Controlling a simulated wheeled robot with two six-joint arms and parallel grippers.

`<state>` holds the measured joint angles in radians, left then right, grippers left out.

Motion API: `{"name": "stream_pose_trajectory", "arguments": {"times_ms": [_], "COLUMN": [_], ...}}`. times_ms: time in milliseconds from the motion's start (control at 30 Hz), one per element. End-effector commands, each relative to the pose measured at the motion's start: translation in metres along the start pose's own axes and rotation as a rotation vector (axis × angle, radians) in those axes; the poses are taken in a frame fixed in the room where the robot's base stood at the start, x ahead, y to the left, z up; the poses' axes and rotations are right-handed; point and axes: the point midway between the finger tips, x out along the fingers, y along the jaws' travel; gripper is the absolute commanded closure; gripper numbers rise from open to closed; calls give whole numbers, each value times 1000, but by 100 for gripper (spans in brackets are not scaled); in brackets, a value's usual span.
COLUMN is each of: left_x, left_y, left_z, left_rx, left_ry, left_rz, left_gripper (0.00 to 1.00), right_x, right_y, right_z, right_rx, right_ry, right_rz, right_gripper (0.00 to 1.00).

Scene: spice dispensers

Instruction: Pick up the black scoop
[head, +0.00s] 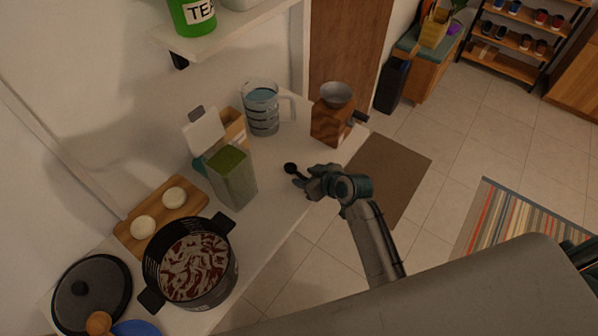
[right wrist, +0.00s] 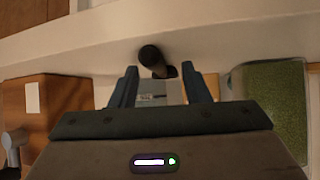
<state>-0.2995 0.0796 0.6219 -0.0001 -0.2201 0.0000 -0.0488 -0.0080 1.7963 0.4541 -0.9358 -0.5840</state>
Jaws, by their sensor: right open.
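The black scoop (head: 291,169) lies on the white counter near its right edge, with its round bowl toward the left. My right gripper (head: 305,183) is just right of it, close to the scoop's handle end. In the right wrist view, the scoop (right wrist: 151,56) shows ahead of the open right gripper (right wrist: 160,82), with its handle end reaching down between the two fingers. The fingers stand apart on either side, with gaps to the handle. I cannot tell the exact height of the fingers above the counter. My left gripper is not in view.
An open green-filled container (head: 232,180) stands left of the scoop. A wooden grinder (head: 328,125) and a glass measuring jug (head: 262,112) stand behind it. A black pot (head: 195,268) is at the front left. The counter around the scoop is clear.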

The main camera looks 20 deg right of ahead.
Motion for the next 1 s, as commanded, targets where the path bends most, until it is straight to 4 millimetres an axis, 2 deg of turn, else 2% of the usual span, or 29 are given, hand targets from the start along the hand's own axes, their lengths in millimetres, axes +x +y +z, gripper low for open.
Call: {"name": "stream_pose_trajectory", "arguments": {"times_ms": [233,433,1000], "left_x": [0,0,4], "left_y": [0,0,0], "left_z": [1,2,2], "left_rx": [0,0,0], "left_ry": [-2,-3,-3], "left_rz": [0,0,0], "left_gripper": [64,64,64], "right_x": [1,1,-2], "right_y": [0,0,0], "right_z": [0,0,-5], "right_rx": [0,0,-2], "right_ry": [0,0,1], "right_rz": [0,0,1], "right_gripper": [59,99,100]}}
